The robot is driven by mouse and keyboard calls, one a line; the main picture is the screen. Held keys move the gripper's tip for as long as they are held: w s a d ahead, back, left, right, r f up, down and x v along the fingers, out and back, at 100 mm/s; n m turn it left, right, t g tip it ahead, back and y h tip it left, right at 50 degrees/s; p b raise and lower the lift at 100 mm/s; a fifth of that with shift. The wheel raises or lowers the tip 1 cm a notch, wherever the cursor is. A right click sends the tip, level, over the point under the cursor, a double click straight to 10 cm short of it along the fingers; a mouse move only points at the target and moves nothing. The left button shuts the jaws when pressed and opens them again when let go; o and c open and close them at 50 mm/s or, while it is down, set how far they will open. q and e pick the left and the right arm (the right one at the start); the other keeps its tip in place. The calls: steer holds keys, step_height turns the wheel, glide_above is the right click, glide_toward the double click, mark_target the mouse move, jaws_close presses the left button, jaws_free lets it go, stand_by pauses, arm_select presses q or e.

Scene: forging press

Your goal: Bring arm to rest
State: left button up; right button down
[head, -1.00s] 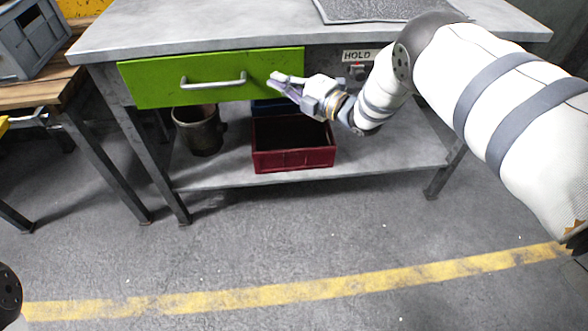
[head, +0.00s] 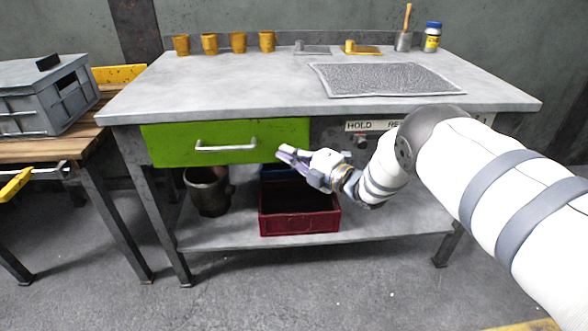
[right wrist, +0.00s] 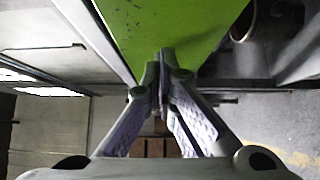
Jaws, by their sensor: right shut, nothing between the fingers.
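My right arm (head: 450,160) reaches in from the right in the head view. Its gripper (head: 281,151) is in front of the right part of the green drawer (head: 165,146), to the right of the drawer's metal handle (head: 226,148). In the right wrist view the fingertips (right wrist: 161,58) meet with nothing between them, and the green drawer front (right wrist: 185,25) lies beyond them. I cannot tell whether the fingertips touch it. The drawer looks closed. My left gripper does not show.
The grey workbench (head: 230,90) carries a textured mat (head: 385,80), several orange cups and a blue-capped bottle (head: 432,38). A red crate (head: 300,222) and a dark pot (head: 207,192) stand on the lower shelf. A grey crate (head: 35,120) is on the wooden table at left.

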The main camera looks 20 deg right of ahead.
steer(key=p+v, duration=0.2)
steer(key=v, duration=0.9)
steer(key=s+a+f+m+g+h+p, duration=0.2)
steer(key=s+f+m+g+h+p, duration=0.15)
steer(key=s+f+m, duration=0.55)
steer(key=s+a+f+m+g+h+p, duration=0.1)
steer(key=s+f+m+g+h+p, duration=0.3)
steer(key=s, duration=0.9)
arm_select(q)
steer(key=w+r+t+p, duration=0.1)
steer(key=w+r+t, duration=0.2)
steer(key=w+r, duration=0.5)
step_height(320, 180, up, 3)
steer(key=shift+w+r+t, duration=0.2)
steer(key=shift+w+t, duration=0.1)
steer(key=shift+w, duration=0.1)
arm_select(e)
steer(key=s+a+r+m+g, duration=0.1)
steer(key=s+m+g, duration=0.4)
steer(key=s, duration=1.1)
steer(key=s+a+r+m+g, duration=0.2)
steer(key=s+m+g, duration=0.3)
steer(key=s, duration=1)
steer(key=shift+s+a+r+m+g+h, duration=0.2)
steer(key=shift+s+r+m+g+h, duration=0.2)
steer(key=shift+r+g, duration=0.15)
